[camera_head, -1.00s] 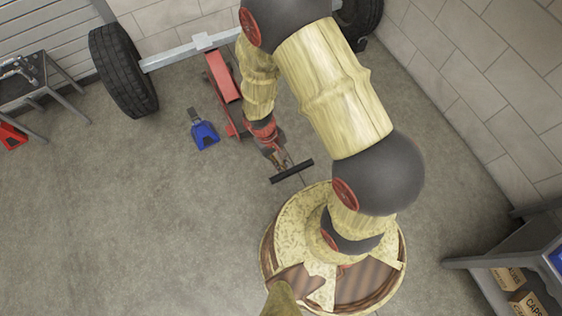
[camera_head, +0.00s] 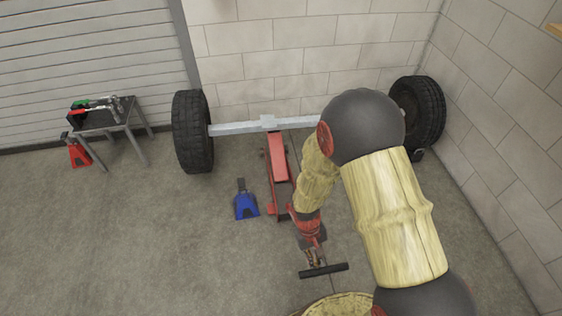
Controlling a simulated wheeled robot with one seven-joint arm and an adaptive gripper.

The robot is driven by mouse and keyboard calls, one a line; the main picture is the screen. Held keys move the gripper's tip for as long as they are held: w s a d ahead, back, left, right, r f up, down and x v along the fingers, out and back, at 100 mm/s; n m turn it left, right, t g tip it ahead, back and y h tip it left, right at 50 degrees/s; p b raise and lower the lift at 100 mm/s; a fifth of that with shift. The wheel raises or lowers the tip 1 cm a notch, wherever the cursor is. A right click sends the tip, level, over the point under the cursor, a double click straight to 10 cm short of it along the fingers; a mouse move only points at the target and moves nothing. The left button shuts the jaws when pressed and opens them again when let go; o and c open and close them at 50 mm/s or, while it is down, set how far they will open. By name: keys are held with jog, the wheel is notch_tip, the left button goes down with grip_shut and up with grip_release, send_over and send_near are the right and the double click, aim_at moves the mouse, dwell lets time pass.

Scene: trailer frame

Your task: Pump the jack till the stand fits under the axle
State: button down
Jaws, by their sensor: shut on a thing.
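The red floor jack (camera_head: 278,158) lies on the floor with its far end at the middle of the grey axle (camera_head: 238,128). I cannot tell whether it touches the axle. The axle runs between two black tyres (camera_head: 192,132). A blue jack stand (camera_head: 246,202) stands on the floor left of the jack, apart from the axle. My gripper (camera_head: 315,256) is at the near end of the jack, shut on the jack handle, just behind its black crossbar (camera_head: 324,270). My arm hides part of the handle and of the axle's right side.
A small grey table (camera_head: 108,122) with tools stands at the left. A red jack stand (camera_head: 77,152) is on the floor beside its legs. Walls close off the back and right. The floor left of the blue stand is clear.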

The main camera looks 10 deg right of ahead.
jog(key=c, duration=2.5)
grip_release()
jog(key=shift+s, duration=0.15)
grip_shut()
jog(key=shift+r, duration=0.1)
